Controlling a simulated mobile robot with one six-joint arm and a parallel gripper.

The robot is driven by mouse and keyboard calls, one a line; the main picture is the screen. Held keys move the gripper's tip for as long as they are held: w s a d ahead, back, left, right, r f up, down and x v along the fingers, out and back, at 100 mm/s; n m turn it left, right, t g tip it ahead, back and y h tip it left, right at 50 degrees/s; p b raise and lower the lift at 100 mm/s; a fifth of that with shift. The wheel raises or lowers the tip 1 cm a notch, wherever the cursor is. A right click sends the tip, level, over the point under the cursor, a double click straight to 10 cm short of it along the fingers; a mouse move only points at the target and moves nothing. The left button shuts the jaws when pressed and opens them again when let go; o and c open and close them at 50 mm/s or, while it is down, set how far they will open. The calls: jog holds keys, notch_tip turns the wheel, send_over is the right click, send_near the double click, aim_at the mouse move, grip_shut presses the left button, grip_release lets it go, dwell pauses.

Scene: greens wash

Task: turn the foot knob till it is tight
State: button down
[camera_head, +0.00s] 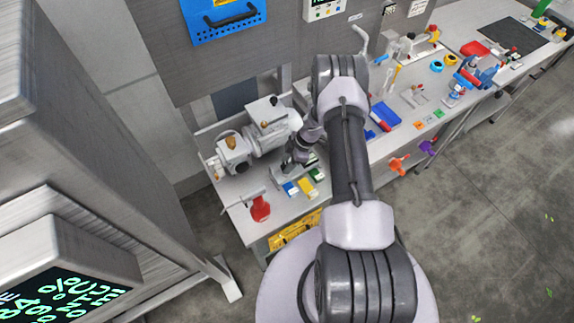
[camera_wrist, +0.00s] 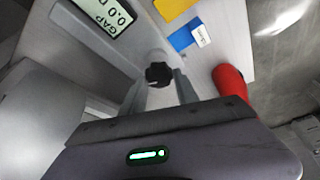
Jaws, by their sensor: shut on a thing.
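The foot knob (camera_wrist: 158,75) is a small black lobed knob in the middle of the wrist view. It sits at the end of a pale grey round part. My gripper (camera_wrist: 161,82) has one finger on each side of the knob and is shut on it. In the head view my gripper (camera_head: 296,160) is low over the left end of the bench, right of a grey machine (camera_head: 262,135). The knob cannot be made out there. A display reading "GAP 0.0" (camera_wrist: 102,14) shows at the top of the wrist view; its last digits are cut off.
Blue (camera_head: 290,188) and yellow (camera_head: 306,187) blocks lie close to my gripper on the bench (camera_head: 238,212). A red object (camera_head: 260,208) is at the bench's front edge and close to my right finger in the wrist view (camera_wrist: 231,82). A wall panel stands behind.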

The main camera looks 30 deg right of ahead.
jog(key=shift+n+g+b, duration=0.3)
jog(key=shift+n, duration=0.3)
jog(key=c, duration=0.9)
grip_release()
jog(key=shift+d, duration=0.1)
jog(key=p+v, duration=0.1)
jog(key=v, duration=1.6)
jog(key=shift+s+d+r+p, duration=0.1)
jog(key=shift+r+p, duration=0.05)
jog(key=shift+p, duration=0.25)
